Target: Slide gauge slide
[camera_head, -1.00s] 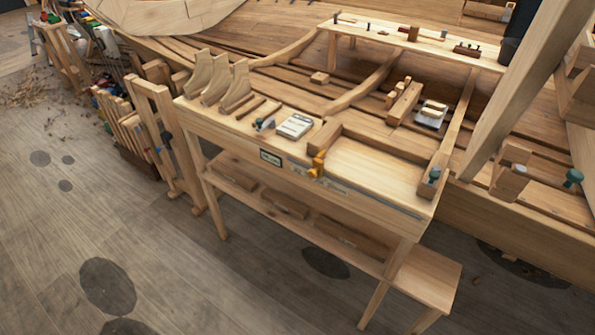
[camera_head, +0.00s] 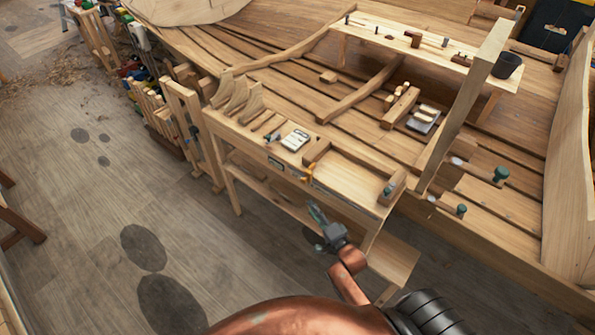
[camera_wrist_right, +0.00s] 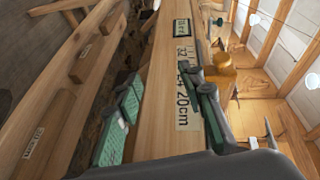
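The workbench (camera_head: 352,181) has a small yellow-orange slide (camera_head: 309,173) on its front edge, beside a wooden rail. In the right wrist view, an orange-brown block (camera_wrist_right: 222,76), likely the slide, sits just beyond the right-hand finger. My right gripper (camera_head: 317,213) is in front of and below the bench's front edge, apart from the slide. Its two green-padded fingers (camera_wrist_right: 168,112) are spread with nothing held between them. My left gripper is out of view.
A wooden block with a green knob (camera_head: 388,189) stands at the bench's right end. A white-topped box (camera_head: 295,139) and curved wooden brackets (camera_head: 238,96) are on the left half. A lower shelf (camera_head: 278,196) runs below. A slanted post (camera_head: 462,110) stands right of the bench.

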